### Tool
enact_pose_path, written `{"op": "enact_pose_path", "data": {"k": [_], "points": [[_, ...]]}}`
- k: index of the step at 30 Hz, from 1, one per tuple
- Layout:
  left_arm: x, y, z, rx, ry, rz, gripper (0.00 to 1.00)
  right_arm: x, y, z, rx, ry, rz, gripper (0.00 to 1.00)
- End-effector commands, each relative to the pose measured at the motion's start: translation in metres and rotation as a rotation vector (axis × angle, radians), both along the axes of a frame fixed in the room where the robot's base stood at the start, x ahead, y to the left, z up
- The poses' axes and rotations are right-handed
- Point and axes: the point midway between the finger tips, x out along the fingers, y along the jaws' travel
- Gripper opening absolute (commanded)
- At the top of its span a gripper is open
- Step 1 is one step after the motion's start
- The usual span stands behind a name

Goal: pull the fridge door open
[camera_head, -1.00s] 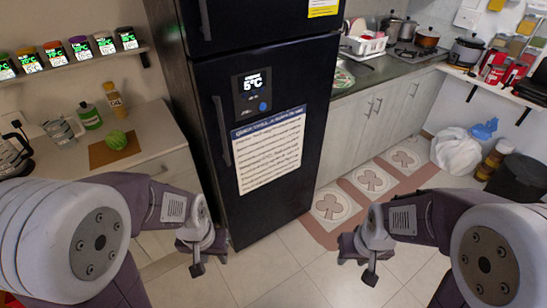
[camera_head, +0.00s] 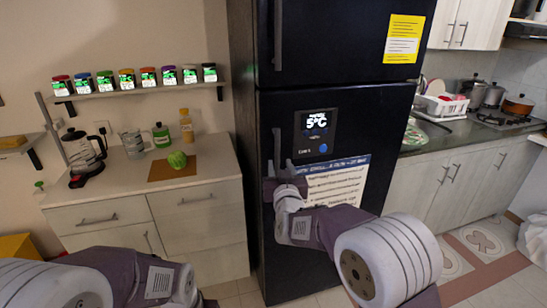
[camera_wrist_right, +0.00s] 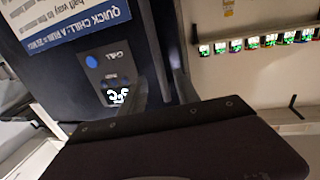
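The fridge (camera_head: 340,225) is tall and black, with a lower door that looks closed. The lower door's vertical handle (camera_head: 277,145) is on its left side. My right gripper (camera_head: 284,187) is at the lower part of this handle and covers it there. In the right wrist view, the dark gripper body (camera_wrist_right: 180,145) fills the bottom, and a dark bar, likely the handle (camera_wrist_right: 157,45), runs up from it. I cannot tell whether the fingers are closed around it. My left gripper (camera_head: 206,302) is low at the bottom edge, mostly cut off.
A shelf (camera_head: 140,91) of spice dispensers hangs above. The kitchen counter (camera_head: 440,140) is at the right.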

Motion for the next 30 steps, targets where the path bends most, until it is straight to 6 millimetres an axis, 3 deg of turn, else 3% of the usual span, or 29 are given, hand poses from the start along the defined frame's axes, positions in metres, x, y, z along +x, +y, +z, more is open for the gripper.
{"op": "enact_pose_path", "data": {"k": [12, 18, 25, 29, 30], "points": [[0.0, 0.0, 0.016, 0.0, 0.0, 0.0, 0.36, 0.074, 0.008, 0.001, -0.001, 0.001, -0.001, 0.38], [0.0, 0.0, 0.018, 0.0, 0.0, 0.0, 0.36, 0.087, 0.009, 0.001, 0.0, 0.001, -0.001, 0.38], [0.0, 0.0, 0.017, 0.0, 0.0, 0.0, 0.36, 0.087, 0.009, 0.0, 0.0, 0.001, -0.001, 0.38], [0.0, 0.0, 0.017, 0.0, 0.0, 0.0, 0.36, 0.087, 0.009, 0.0, 0.0, 0.001, -0.001, 0.02], [0.0, 0.0, 0.017, 0.0, 0.0, 0.0, 0.36, 0.087, 0.009, 0.0, 0.0, 0.001, -0.001, 0.0]]}}
